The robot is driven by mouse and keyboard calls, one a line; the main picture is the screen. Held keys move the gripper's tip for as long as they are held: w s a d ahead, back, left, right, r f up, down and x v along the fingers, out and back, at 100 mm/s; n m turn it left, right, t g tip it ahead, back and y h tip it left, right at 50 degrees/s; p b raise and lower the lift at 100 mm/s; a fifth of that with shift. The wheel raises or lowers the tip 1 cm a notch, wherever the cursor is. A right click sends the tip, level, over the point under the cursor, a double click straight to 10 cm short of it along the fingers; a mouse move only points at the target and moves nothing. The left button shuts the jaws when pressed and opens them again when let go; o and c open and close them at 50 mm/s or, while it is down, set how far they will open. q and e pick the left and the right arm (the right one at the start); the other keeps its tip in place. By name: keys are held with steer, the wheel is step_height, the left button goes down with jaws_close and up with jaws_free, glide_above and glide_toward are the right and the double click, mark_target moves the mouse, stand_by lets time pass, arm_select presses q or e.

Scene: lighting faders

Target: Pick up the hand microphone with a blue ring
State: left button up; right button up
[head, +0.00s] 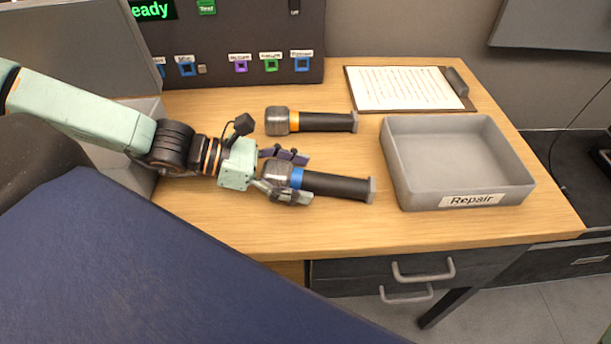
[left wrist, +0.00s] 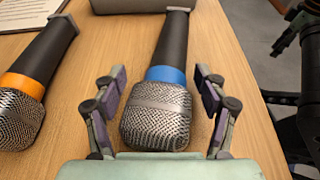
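The hand microphone with a blue ring (head: 335,186) lies on the wooden table, its grille towards my left gripper and its black handle pointing right. It also shows in the left wrist view (left wrist: 159,104), with its silver grille nearest. My left gripper (head: 287,175) is open, with one finger on each side of the grille. In the left wrist view (left wrist: 157,95) a gap shows between each finger and the microphone. A second microphone with an orange ring (head: 325,122) lies behind it, and on the left in the left wrist view (left wrist: 30,85). My right gripper is not in view.
A grey tray labelled Repair (head: 405,190) stands to the right of the microphones. A clipboard with paper (head: 408,88) lies at the back right. A dark panel with coloured sockets (head: 235,40) stands at the back. The table's front edge is close to the blue-ringed microphone.

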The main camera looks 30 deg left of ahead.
arm_select(q)
steer(key=c, duration=1.3)
steer(key=shift+c, duration=0.2)
